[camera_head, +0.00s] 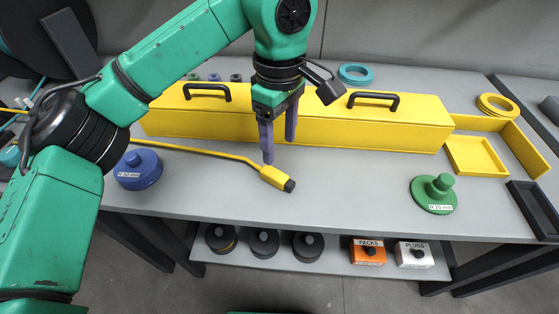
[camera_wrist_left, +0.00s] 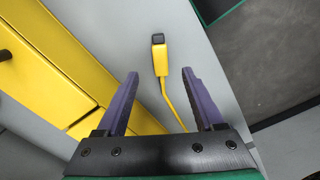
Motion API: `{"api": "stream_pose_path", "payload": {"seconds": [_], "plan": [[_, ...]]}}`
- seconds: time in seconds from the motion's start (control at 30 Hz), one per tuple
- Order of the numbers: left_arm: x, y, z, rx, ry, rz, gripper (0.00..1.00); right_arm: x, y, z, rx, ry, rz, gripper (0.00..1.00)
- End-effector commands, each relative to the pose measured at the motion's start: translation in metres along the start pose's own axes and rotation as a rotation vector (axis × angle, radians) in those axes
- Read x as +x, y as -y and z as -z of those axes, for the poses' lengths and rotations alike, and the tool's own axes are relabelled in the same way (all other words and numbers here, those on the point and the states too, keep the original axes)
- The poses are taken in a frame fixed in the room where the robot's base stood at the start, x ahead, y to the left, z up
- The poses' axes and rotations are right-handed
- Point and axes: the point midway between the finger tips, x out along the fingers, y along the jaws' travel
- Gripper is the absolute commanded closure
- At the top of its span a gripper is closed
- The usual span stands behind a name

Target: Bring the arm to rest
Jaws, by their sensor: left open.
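My left gripper (camera_head: 278,142) hangs over the grey table, in front of the long yellow box (camera_head: 330,125). Its two purple fingers are apart with nothing between them, which also shows in the left wrist view (camera_wrist_left: 160,85). A yellow cable with a thick yellow connector and dark tip (camera_head: 275,178) lies on the table close to the fingertips. In the left wrist view the connector (camera_wrist_left: 160,60) lies beyond the open fingers, apart from them. My right gripper is in neither view.
A blue weight (camera_head: 138,170) stands left and a green weight (camera_head: 433,194) right on the table (camera_head: 350,190). A yellow tray (camera_head: 475,155) and a dark tray (camera_head: 533,208) are at the right. Orange (camera_head: 367,252) and white (camera_head: 413,254) boxes sit on the lower shelf.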

Motion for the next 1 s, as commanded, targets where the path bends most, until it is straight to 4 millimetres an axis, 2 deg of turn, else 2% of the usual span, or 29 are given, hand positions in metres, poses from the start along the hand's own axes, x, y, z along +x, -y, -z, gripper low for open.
{"api": "stream_pose_path", "payload": {"seconds": [0.03,0.1,0.2,0.47,0.7,1.0], "plan": [[-0.016,-0.001,0.000,-0.001,-0.001,-0.004,0.30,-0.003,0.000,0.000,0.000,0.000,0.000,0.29],[-0.033,-0.001,0.000,-0.002,-0.001,-0.002,0.30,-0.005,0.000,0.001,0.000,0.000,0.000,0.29],[-0.048,0.000,0.000,0.000,-0.001,-0.001,0.30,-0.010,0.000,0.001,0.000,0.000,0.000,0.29],[-0.056,0.000,0.000,0.001,0.000,0.001,0.30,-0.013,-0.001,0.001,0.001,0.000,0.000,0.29],[-0.108,0.000,0.000,0.000,0.000,0.000,0.30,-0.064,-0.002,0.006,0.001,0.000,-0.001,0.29],[-0.146,0.000,0.000,0.000,0.000,0.001,0.30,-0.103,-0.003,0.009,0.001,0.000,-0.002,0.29]]}}
